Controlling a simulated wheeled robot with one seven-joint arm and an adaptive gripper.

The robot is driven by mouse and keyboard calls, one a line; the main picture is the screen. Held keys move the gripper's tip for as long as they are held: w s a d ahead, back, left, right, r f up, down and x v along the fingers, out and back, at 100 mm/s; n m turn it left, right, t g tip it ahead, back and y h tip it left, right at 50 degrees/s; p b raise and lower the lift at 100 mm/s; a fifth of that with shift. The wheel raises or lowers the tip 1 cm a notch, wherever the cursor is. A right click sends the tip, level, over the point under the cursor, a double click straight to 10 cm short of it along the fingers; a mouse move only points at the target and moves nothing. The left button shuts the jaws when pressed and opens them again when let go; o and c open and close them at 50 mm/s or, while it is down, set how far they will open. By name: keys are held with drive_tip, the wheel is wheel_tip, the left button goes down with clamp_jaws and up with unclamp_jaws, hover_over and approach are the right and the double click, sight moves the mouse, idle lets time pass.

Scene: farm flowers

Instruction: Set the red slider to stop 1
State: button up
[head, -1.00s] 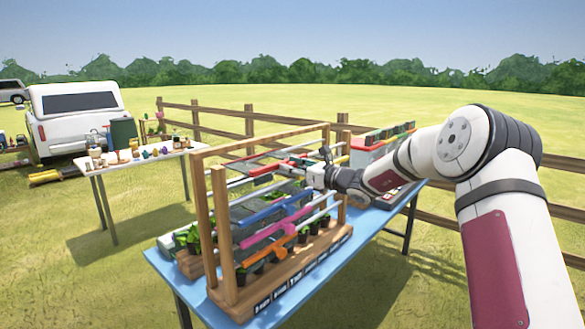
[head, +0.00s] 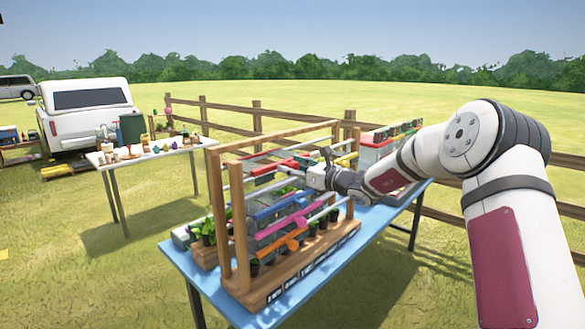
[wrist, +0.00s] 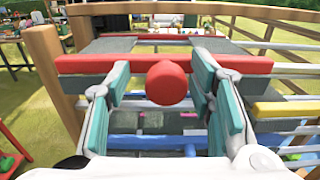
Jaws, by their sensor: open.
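The red slider shows in the wrist view as a red bar with a round red knob (wrist: 168,83), set on a pale rail of the wooden frame (head: 228,220). My gripper (wrist: 165,88) is open, with one teal-padded finger on each side of the knob; I cannot tell whether either finger touches it. In the head view my gripper (head: 318,176) is at the upper rails, beside the red slider (head: 285,166). The numbered stops on the frame's base are too small to read.
A wooden fence runs behind.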

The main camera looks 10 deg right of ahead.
drive_tip(key=v, duration=1.1)
drive_tip(key=shift+s+d, duration=0.2)
drive_tip(key=shift+s, duration=0.15)
drive_tip(key=s+a+r+n+g+h, duration=0.1)
drive_tip(key=s+a+n+g, duration=0.4)
drive_tip(key=s+a+n, duration=0.45)
drive_tip(key=s+a+r+n+g+h, duration=0.1)
drive_tip(key=s+a+n+g, duration=0.5)
drive_tip(key=s, duration=0.7)
drive_tip(key=s+d+n+t+h, duration=0.1)
drive_tip(key=s+d+n+h, duration=0.3)
drive_tip(key=s, duration=0.7)
drive_tip(key=s+d+f+n+h, duration=0.1)
drive_tip(key=s+d+n+h, duration=0.3)
drive_tip(key=s+n, duration=0.5)
drive_tip(key=s+d, duration=0.2)
drive_tip(key=shift+d+f+t+h, duration=0.2)
drive_tip(key=shift+d+t+h, duration=0.1)
drive_tip(key=shift+d+t, duration=0.1)
